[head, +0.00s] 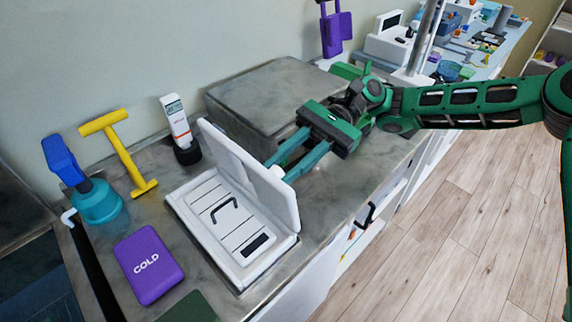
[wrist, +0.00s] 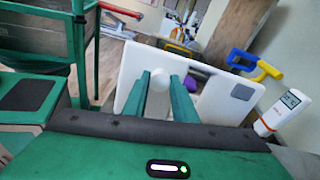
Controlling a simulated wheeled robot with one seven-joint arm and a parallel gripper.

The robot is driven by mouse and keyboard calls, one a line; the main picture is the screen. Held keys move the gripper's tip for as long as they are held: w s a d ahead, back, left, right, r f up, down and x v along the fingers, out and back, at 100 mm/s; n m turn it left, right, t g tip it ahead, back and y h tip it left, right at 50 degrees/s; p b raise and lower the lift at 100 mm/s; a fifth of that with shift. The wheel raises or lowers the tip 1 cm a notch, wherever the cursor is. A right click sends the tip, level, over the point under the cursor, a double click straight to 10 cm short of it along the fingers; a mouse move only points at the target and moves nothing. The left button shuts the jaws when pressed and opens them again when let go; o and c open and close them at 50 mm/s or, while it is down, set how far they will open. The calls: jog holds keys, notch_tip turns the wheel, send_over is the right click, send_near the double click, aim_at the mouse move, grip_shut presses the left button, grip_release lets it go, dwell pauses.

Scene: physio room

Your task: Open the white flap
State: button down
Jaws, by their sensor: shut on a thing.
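The white flap (head: 248,172) stands raised, close to upright, along the back right edge of its low white box (head: 188,222). The box's inside shows, with slotted panels and a black handle (head: 224,207). My gripper (head: 280,169) is at the outer face of the flap, its two fingers shut on a small white knob (head: 276,171) there. In the wrist view, the flap (wrist: 225,97) spreads behind my fingers (wrist: 160,80), with the white knob (wrist: 159,72) between their tips. The flap hides part of the box there.
A grey metal block (head: 270,95) stands behind the flap, near my gripper. A white meter (head: 176,120), a yellow T-shaped tool (head: 118,145), a blue-topped teal bottle (head: 95,200) and a purple COLD pack (head: 148,265) are to the left. Floor lies right of the counter.

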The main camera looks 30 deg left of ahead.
jog(key=shift+w+d+f+g, duration=0.1)
jog(key=shift+w+f+g, duration=0.1)
jog(key=shift+g, duration=0.1)
dwell(0.4)
jog(key=c, duration=1.4)
grip_release()
jog(key=shift+c, duration=0.2)
jog(key=shift+r, duration=0.1)
jog(key=v, duration=1.1)
